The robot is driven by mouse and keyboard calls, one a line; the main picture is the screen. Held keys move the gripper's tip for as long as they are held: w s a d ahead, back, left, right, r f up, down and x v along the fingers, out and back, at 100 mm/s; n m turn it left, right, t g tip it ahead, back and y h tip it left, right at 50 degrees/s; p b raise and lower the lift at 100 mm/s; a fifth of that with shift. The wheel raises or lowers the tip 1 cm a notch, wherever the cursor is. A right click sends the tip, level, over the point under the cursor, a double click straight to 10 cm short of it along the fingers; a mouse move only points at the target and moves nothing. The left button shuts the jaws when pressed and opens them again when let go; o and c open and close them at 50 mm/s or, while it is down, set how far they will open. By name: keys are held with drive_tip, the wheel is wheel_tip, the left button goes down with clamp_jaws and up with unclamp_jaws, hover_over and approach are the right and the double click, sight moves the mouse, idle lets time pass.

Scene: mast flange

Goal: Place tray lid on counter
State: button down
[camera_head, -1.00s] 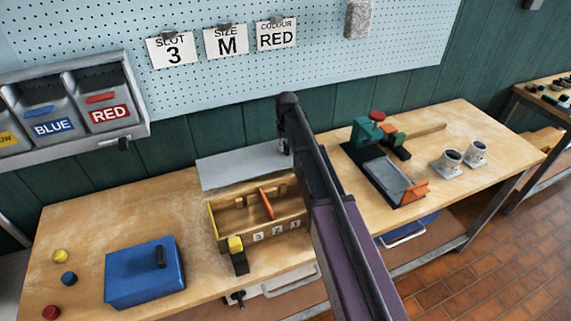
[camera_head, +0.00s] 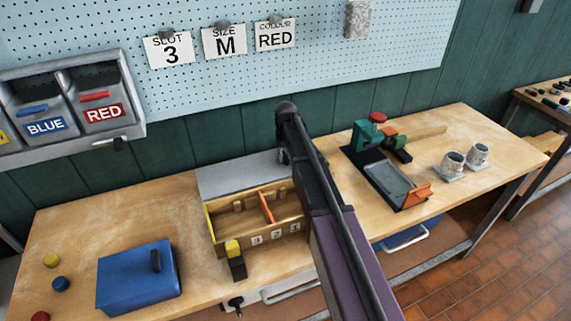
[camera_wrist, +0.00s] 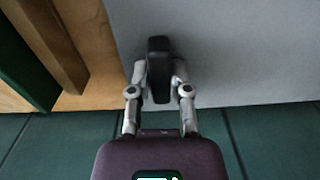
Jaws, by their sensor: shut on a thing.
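The tray lid (camera_head: 235,174) is a flat grey panel behind the wooden tray (camera_head: 250,239). It lies roughly level along the back of the counter (camera_head: 75,222); I cannot tell for certain whether it touches the wood. In the wrist view the lid (camera_wrist: 250,50) fills the upper right, and its black handle (camera_wrist: 158,70) stands between my fingers. My gripper (camera_wrist: 159,80) is shut on that handle. In the head view my arm hides most of the gripper and the lid's right end. The tray is open on top, with an orange divider and numbered slots.
A blue box (camera_head: 140,277) stands front left, with coloured knobs beside it. A green machine (camera_head: 368,135) and two grey cup-like fixtures (camera_head: 453,162) stand right. The green wall runs close behind the lid.

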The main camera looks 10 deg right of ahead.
drive_tip(key=shift+f+b, duration=1.1)
drive_tip(key=shift+f, duration=0.35)
drive_tip(key=c, duration=0.6)
unclamp_jaws()
wheel_tip(320, 180, up, 12)
drive_tip(key=p, duration=1.2)
drive_tip(key=shift+d, duration=0.15)
drive_tip(key=shift+s, duration=0.1)
drive_tip(key=s+d+m, duration=0.1)
drive_tip(key=s+d, duration=0.1)
drive_tip(key=s, duration=0.7)
drive_tip(key=s+d+m, duration=0.1)
drive_tip(key=s+d, duration=0.2)
drive_tip(key=s, duration=0.7)
drive_tip(key=s+d+m, duration=0.1)
drive_tip(key=s+d, duration=0.1)
drive_tip(key=s, duration=0.8)
drive_tip(key=shift+s+d, duration=0.15)
drive_tip(key=shift+s, duration=0.05)
